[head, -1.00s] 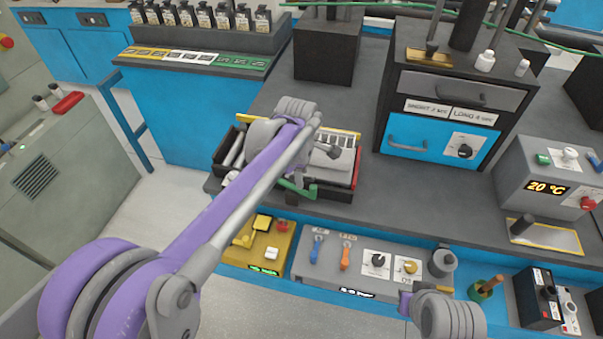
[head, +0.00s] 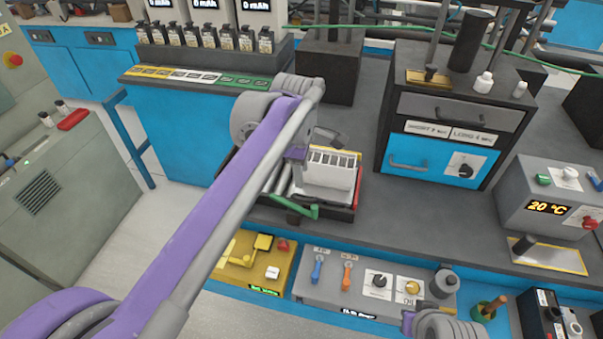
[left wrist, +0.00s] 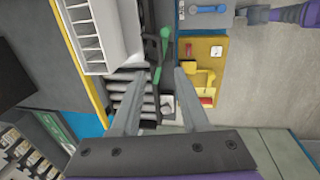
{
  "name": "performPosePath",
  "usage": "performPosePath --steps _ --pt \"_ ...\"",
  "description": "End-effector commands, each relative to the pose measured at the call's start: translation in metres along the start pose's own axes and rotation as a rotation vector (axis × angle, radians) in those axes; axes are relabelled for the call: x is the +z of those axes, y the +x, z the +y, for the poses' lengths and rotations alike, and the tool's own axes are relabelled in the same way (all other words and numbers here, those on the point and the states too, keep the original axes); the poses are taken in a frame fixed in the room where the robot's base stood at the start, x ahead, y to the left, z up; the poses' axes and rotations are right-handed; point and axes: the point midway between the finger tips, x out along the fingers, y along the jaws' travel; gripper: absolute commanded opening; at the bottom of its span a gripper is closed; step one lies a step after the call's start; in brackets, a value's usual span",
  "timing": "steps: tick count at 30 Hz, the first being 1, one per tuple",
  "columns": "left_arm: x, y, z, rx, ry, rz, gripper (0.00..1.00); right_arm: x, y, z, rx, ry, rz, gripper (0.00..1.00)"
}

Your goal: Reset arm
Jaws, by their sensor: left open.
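My left arm reaches across the head view from the lower left. Its gripper (head: 318,142) is above the tray on the dark bench, partly hidden by the wrist. In the left wrist view the two fingers (left wrist: 165,76) are apart with nothing between them. Below them are the dark tray with grey cylinders (left wrist: 130,95) and a green handle (left wrist: 164,42). A white slotted rack (head: 330,168) stands in the tray; it also shows in the left wrist view (left wrist: 88,35). Part of my right arm shows at the bottom of the head view; its fingers do not.
A yellow panel (head: 240,275) and a grey control panel (head: 330,292) sit along the front edge. A blue-fronted cabinet (head: 430,165) stands right of the tray, a temperature box (head: 525,180) farther right. Several battery-like units (head: 205,37) line the back left. Bench between tray and cabinet is clear.

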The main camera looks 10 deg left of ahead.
Motion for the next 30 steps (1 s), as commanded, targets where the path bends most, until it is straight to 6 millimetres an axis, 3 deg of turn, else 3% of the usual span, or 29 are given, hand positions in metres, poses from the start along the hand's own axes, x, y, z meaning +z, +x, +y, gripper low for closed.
performPosePath --steps 10,14,17,20,30 --pt "0.0 0.001 -0.001 0.001 0.003 0.0 0.45 0.0 0.0 0.0 0.0 0.0 0.0 0.0" --pt "-0.006 0.001 -0.013 0.017 0.079 0.0 0.45 0.0 0.0 0.0 0.0 0.0 0.0 0.0" --pt "-0.018 0.003 -0.039 0.049 0.236 0.004 0.45 0.0 0.0 0.0 0.0 0.0 0.0 0.0" --pt "-0.032 0.012 -0.078 0.094 0.46 0.021 0.45 0.0 0.0 0.0 0.0 0.0 0.0 0.0" --pt "-0.064 0.071 -0.213 0.21 1.222 0.173 0.45 0.0 0.0 0.0 0.0 0.0 0.0 0.0"
